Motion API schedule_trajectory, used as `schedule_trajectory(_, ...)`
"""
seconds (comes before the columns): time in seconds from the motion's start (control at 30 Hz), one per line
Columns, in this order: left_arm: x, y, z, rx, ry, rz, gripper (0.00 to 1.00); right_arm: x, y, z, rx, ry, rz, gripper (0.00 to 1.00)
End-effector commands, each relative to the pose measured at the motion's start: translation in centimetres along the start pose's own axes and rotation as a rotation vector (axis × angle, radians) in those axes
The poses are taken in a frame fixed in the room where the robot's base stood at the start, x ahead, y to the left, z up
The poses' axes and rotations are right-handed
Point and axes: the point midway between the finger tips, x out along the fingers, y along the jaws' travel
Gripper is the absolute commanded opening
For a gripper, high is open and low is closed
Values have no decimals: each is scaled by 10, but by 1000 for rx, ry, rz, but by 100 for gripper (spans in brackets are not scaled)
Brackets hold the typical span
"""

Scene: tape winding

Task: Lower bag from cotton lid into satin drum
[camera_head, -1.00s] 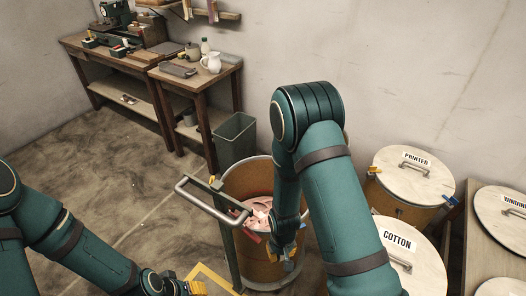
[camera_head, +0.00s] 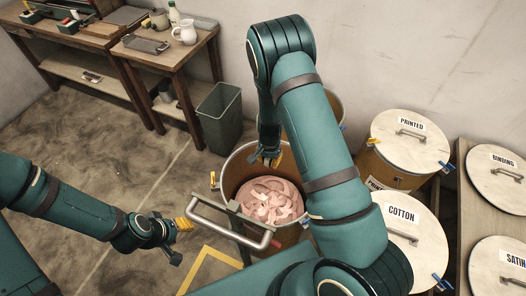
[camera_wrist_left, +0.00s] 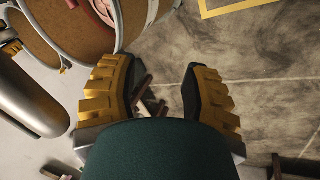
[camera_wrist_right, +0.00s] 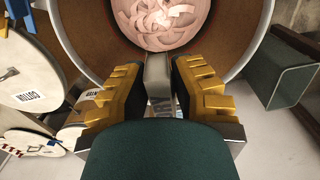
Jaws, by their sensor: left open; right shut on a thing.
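The open drum (camera_head: 233,170) stands at centre with coiled pink ribbon (camera_head: 268,203) inside; no label on it is readable. The satin lid (camera_head: 497,258) lies at lower right, and the cotton lid (camera_head: 420,238) has no bag visible on it. My right gripper (camera_head: 267,158) is at the drum's far inner side, above the ribbon. In the right wrist view it (camera_wrist_right: 157,88) is shut on a small grey-white piece (camera_wrist_right: 158,70), apparently the bag, with partial letters like "RY"; fingers hide the rest. My left gripper (camera_head: 180,240) is open and empty, left of the drum.
A cart handle (camera_head: 228,228) crosses before the drum. The printed lid (camera_head: 400,150) tops a drum at right; the binding lid (camera_head: 490,185) lies beyond. A green bin (camera_head: 219,118) and wooden tables stand behind. Floor at left is clear.

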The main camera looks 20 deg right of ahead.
Motion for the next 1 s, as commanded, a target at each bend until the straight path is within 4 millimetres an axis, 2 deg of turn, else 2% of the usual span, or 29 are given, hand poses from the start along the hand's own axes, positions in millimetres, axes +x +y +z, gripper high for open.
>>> schedule_trajectory(0.27,15,-5,5,3,-8,0,46,21,0,0,4,-1,1,0)
schedule_trajectory(0.7,59,-22,27,16,-52,4,46,88,0,0,3,-1,1,0)
schedule_trajectory(0.83,66,-25,31,18,-59,5,46,98,0,0,2,-1,0,0)
schedule_trajectory(1.0,66,-25,32,19,-63,5,46,100,0,0,2,0,0,0)
